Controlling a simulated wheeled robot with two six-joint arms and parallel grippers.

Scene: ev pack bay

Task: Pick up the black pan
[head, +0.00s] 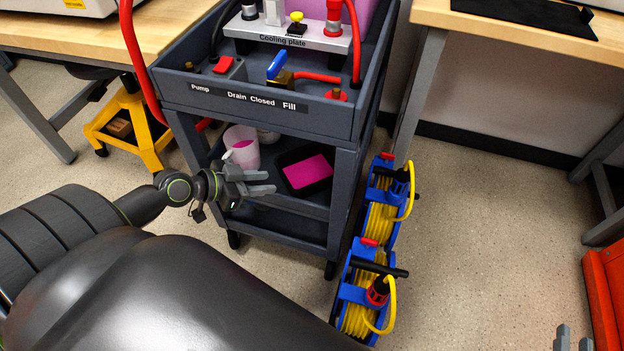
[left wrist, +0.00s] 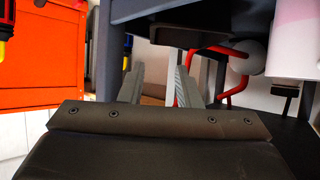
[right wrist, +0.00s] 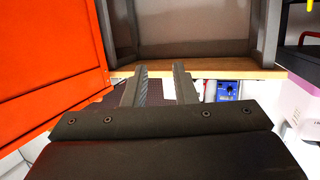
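The black pan (head: 322,158) lies on the middle shelf of the grey cart, with bright magenta liquid in it. My left gripper (head: 270,182) is in front of that shelf, just left of the pan, its fingers pointing right. The left wrist view shows its fingers (left wrist: 158,72) apart with nothing between them. I cannot tell for sure which dark part of that view is the pan. My right gripper (head: 574,336) shows only by its fingertips at the bottom right of the head view. Its fingers (right wrist: 160,75) are apart and empty in the right wrist view.
A white-pink cup (head: 243,150) stands on the same shelf, left of the pan. The cart (head: 262,118) has hoses and fittings on top. Blue and yellow cable reels (head: 380,215) stand at its right. A red cabinet (head: 605,290) is at far right, with open floor between.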

